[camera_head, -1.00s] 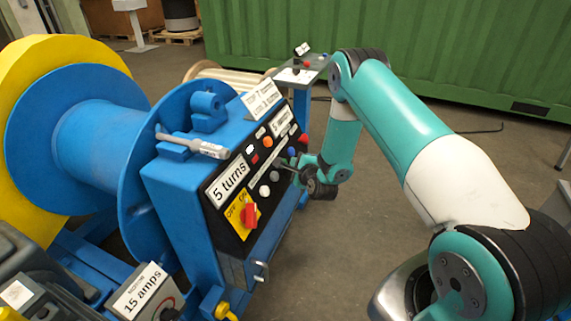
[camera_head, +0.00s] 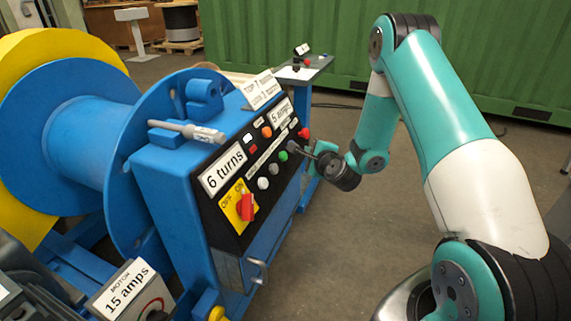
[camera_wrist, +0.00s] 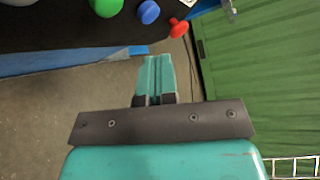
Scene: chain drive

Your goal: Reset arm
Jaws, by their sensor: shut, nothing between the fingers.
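The blue control box carries a "6 turns" display (camera_head: 222,169), a "5 amps" display (camera_head: 282,112) and a red switch (camera_head: 247,207) on a yellow plate. A blue drum (camera_head: 85,140) stands left. A "15 amps" motor box (camera_head: 124,291) is in front. Open floor lies right of the box.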

